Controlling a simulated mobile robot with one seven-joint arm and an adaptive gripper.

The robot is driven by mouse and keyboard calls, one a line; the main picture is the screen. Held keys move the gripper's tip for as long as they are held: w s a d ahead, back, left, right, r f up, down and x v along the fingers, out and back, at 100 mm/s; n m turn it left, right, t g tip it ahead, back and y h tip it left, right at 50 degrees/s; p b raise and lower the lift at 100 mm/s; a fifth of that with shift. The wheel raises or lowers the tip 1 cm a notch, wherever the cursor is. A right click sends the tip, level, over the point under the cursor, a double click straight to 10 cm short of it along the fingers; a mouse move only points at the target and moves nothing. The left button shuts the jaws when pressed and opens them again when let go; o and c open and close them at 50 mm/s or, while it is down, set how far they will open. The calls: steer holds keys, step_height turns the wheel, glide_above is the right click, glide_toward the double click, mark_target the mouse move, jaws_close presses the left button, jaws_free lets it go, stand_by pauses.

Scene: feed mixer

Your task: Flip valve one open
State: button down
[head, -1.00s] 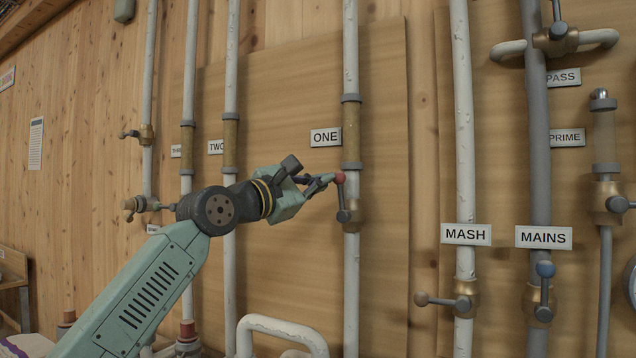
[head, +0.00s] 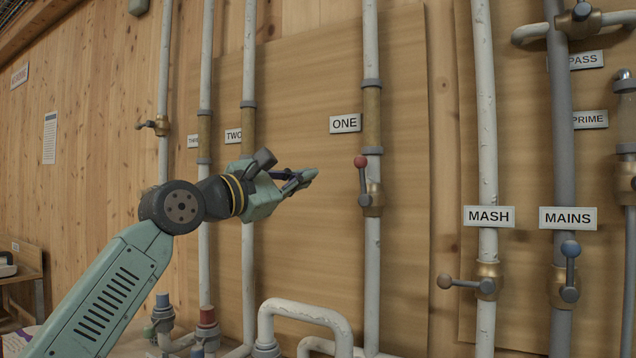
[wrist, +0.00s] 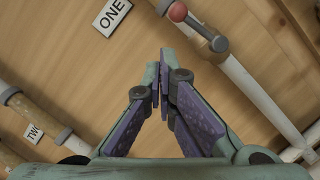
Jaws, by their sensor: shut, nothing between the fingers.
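Valve one is a brass valve (head: 373,198) on the white pipe below the sign ONE (head: 345,123). Its lever stands up along the pipe, with a red ball knob (head: 361,161) at the top. In the wrist view the red knob (wrist: 178,12) and the sign ONE (wrist: 112,16) are near the top edge. My gripper (head: 307,176) is left of the lever in the head view, apart from it. In the wrist view my gripper (wrist: 162,88) has its fingertips together with nothing between them.
To the right are the MASH valve (head: 487,281) with its lever pointing left and the MAINS valve (head: 565,287) with its blue-knobbed lever up. A bent white pipe (head: 305,312) runs low in front. The board between pipes TWO and ONE is bare.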

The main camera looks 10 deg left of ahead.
steer(key=shift+b+v, duration=0.45)
steer(key=shift+v, duration=1.85)
steer(key=shift+a+r, duration=0.1)
steer(key=shift+a, duration=0.05)
